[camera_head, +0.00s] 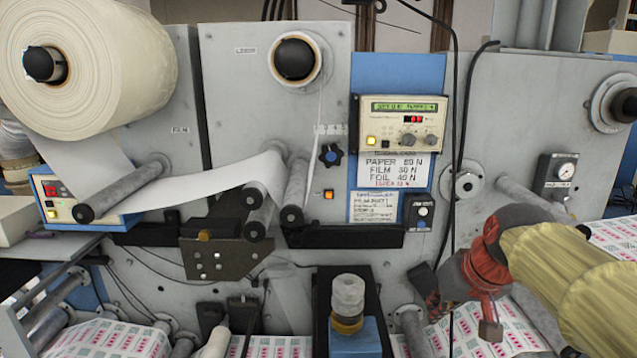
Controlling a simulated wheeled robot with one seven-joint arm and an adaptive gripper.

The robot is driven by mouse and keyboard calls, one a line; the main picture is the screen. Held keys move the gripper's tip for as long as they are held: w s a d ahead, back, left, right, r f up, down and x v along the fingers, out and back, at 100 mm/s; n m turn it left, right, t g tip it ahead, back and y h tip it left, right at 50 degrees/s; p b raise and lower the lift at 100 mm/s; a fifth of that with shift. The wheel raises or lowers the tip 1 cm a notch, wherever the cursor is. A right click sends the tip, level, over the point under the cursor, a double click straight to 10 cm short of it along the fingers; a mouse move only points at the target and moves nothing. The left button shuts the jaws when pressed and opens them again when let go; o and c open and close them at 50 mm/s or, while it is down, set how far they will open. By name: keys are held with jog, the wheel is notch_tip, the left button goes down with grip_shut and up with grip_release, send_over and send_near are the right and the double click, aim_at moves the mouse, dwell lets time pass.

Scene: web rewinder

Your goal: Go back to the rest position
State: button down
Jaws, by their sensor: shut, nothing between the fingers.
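My arm, in a yellow sleeve, reaches in from the lower right. My gripper (490,328) is at its end, under a red wrist part, and points downward. It looks shut, with nothing visible in it. It hangs in front of the machine's lower right part, over the printed web (475,338); I cannot tell the height of the gap between them. The details of the fingers are small and dark.
The rewinder's grey panels fill the back. A large paper roll (115,70) is at upper left, a control box (403,122) at centre right. A white-topped post on a blue block (352,338) stands front centre. Black cables hang left of my wrist. A gauge (565,170) is behind my arm.

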jog(key=s+a+f+b, duration=0.1)
jog(key=s+f+b, duration=0.8)
jog(key=f, duration=0.6)
jog(key=s+a+f+b, duration=0.2)
jog(key=s+f+b, duration=0.7)
jog(key=f, duration=0.6)
jog(key=shift+s+a+f+h, duration=0.2)
jog(key=shift+s+h, duration=0.2)
jog(key=shift+s, duration=0.25)
